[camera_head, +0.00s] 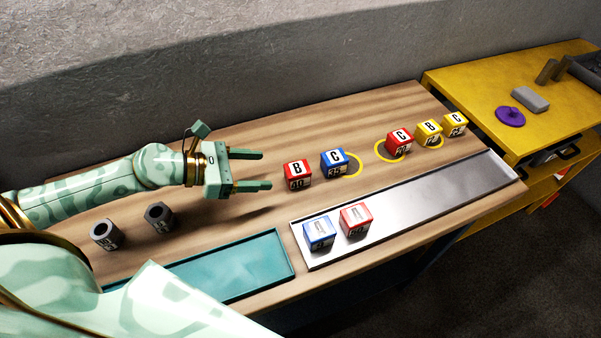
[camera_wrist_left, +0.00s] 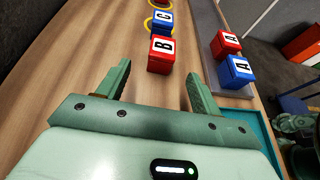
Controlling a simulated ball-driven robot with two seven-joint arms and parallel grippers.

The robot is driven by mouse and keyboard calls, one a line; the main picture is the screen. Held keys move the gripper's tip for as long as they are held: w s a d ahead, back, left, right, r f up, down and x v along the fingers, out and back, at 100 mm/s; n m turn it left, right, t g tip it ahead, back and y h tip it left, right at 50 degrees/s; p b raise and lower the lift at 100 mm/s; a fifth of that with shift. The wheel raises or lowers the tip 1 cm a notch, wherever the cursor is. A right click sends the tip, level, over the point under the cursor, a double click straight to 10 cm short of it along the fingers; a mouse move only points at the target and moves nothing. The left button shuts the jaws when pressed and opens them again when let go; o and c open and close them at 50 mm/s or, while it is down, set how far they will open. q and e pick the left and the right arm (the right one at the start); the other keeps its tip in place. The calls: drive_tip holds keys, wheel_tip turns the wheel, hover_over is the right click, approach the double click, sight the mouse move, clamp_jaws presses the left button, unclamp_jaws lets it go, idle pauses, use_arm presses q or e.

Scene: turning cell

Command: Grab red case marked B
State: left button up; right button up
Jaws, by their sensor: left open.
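My right gripper is not in view.
A metal tray (camera_head: 430,205) holds a blue case (camera_head: 319,233) and a red case (camera_head: 355,220), both marked A. Two dark cylinders (camera_head: 159,216) and a teal tray (camera_head: 225,270) are near my arm.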

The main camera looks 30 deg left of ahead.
sight(299, 173)
use_arm(q)
drive_tip(key=x, duration=0.4)
drive_tip(key=shift+w+d+f, duration=0.1)
drive_tip(key=shift+w, duration=0.15)
drive_tip(key=x, duration=0.6)
drive_tip(key=shift+s+d+f, duration=0.15)
drive_tip(key=shift+f, duration=0.25)
drive_tip(key=c, duration=1.2)
